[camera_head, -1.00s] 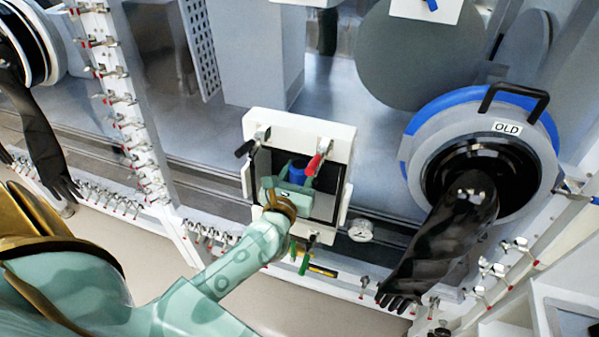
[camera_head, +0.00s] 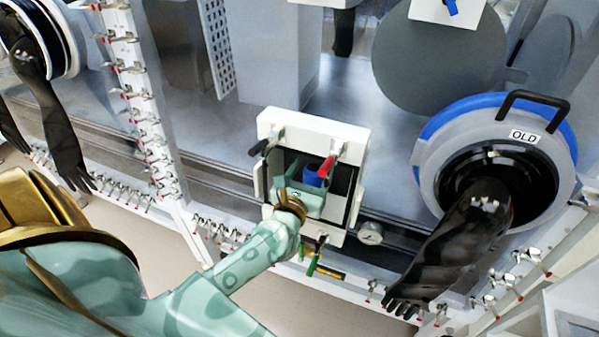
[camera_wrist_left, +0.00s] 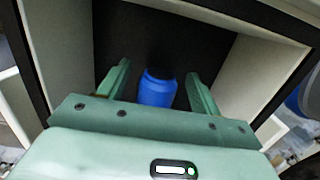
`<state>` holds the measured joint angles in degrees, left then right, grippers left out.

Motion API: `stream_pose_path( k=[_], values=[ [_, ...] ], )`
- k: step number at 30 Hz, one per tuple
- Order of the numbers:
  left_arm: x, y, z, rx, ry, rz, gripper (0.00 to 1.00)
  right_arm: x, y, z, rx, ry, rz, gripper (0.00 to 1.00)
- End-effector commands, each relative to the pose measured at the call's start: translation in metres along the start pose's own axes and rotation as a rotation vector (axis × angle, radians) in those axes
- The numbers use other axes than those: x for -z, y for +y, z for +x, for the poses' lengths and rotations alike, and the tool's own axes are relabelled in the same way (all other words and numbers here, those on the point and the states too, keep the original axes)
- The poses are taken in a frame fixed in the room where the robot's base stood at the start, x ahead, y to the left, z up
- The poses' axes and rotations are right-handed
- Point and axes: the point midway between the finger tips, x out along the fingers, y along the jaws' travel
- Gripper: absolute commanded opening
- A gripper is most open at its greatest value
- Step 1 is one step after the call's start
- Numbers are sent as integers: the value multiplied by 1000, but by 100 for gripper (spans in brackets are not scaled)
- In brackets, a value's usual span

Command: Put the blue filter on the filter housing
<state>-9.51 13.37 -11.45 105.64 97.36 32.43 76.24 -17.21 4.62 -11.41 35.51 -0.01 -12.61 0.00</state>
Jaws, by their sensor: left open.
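The blue filter (camera_head: 312,174) stands inside a white open-fronted housing box (camera_head: 354,135) fixed on the glovebox wall. In the left wrist view the blue filter (camera_wrist_left: 157,88) is a small blue cylinder against the dark back of the box. My left gripper (camera_head: 309,184) reaches into the box. In the left wrist view my left gripper (camera_wrist_left: 160,82) is open, with one finger on each side of the filter. I cannot tell whether the fingers touch it. My right gripper is not in view.
A round port marked OLD (camera_head: 525,136) with a black glove (camera_head: 460,245) is at right. A pressure gauge (camera_head: 370,233) sits below right of the box.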

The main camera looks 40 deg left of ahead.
Motion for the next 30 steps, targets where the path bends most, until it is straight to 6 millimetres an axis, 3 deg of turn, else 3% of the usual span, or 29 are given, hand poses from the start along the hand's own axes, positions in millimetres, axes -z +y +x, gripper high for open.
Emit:
stream_pose_path(
  k=[6,13,19,30],
  values=[
    [6,0,-57,1,8,0,64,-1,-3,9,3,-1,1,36],
    [5,0,-103,2,6,-1,64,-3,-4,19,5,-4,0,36],
    [2,0,-118,1,3,0,64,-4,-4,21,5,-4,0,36],
    [2,0,-118,1,3,1,64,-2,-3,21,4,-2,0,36]
  ],
)
